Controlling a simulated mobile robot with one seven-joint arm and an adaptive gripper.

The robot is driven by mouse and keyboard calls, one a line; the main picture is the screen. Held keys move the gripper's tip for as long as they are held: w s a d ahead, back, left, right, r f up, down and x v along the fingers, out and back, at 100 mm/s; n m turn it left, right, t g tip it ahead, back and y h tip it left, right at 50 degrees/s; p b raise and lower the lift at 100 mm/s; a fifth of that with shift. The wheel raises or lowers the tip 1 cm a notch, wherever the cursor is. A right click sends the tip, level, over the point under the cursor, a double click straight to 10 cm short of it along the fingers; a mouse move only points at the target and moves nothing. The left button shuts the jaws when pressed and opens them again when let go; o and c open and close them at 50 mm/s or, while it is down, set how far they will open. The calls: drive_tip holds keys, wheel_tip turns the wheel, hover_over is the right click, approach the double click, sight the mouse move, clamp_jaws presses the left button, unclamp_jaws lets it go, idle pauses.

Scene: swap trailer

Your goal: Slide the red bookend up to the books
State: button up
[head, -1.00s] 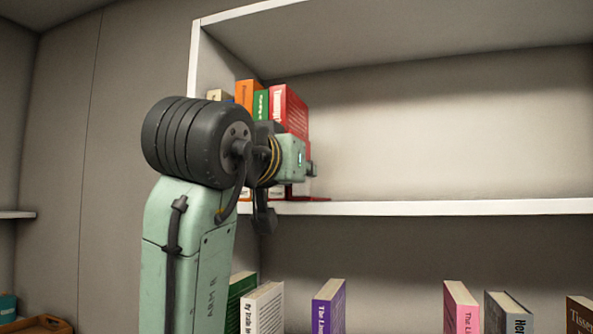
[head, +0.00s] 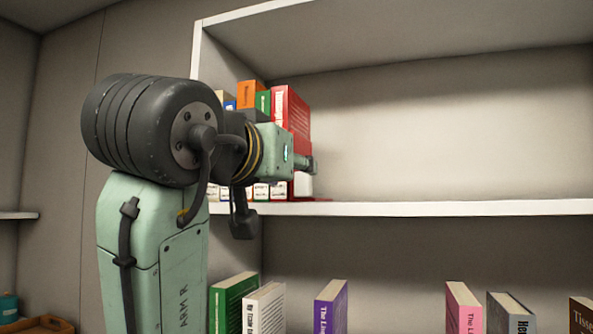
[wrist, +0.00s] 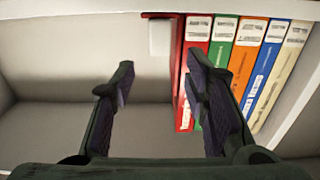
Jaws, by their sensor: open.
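The red bookend (wrist: 177,50) stands upright beside the row of books, its flat base along the shelf edge at the top of the wrist view. It is close to the red book (wrist: 193,70); a thin dark line shows between them, and I cannot tell if they touch. In the head view the bookend's base (head: 318,200) shows on the shelf. My gripper (wrist: 155,78) is open and empty. One finger is left of the bookend over clear space, the other overlaps the red book and hides part of it. In the head view my gripper (head: 309,165) is in front of the books' right end.
A white block (wrist: 160,38) sits beside the bookend, on the side away from the books. The upper shelf (head: 450,208) is clear to the right. Several books stand on the lower level, including a purple one (head: 330,308) and a pink one (head: 463,310).

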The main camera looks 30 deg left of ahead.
drive_tip(key=v, duration=0.7)
idle(0.3)
